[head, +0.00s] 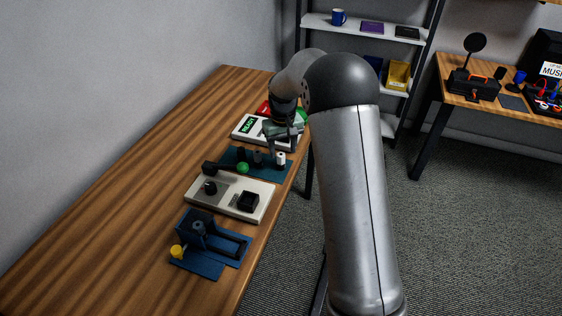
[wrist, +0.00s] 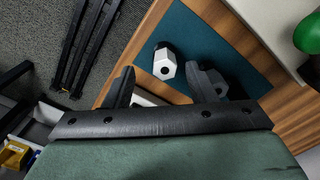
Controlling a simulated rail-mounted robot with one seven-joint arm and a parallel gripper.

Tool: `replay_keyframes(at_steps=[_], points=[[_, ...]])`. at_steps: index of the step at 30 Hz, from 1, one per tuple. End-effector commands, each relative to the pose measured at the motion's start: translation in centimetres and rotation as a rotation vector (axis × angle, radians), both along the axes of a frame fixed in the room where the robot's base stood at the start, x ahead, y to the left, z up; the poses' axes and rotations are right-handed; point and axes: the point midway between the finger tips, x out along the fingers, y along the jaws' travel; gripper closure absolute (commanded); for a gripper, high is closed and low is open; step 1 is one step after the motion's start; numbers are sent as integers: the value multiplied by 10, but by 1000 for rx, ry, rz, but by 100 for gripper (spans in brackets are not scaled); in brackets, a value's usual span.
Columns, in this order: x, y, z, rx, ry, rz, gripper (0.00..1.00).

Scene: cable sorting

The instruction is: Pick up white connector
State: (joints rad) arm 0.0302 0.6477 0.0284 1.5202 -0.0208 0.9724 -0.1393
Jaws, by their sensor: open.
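The white connector (wrist: 165,63) is a small upright piece with a faceted body and a dark hole in its top. In the wrist view it shows between and just beyond my fingertips, with no visible contact. In the head view the white connector (head: 281,158) stands at the right end of a teal mat (head: 270,171). My gripper (wrist: 160,72) is open and empty. In the head view my gripper (head: 283,146) is above and just behind the connector, partly hidden by my arm.
Dark connectors (head: 257,159) stand on the mat left of the white one. A green ball (head: 243,168) and a pale panel (head: 230,197) are nearer. A blue fixture (head: 213,243) lies at the front. A white tray (head: 246,130) is behind. The table's left side is clear.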

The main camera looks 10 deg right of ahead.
Motion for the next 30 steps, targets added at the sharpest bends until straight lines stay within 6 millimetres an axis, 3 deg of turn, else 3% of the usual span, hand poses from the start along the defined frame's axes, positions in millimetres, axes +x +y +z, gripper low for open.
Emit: replay_keyframes(at_steps=[9, 18, 23, 24, 30], points=[[1, 6, -43, -1, 4, 0, 49], [1, 5, -48, 0, 1, 0, 49], [1, 5, -48, 0, 1, 0, 94], [1, 5, -48, 0, 1, 0, 98], [1, 5, -48, 0, 1, 0, 98]])
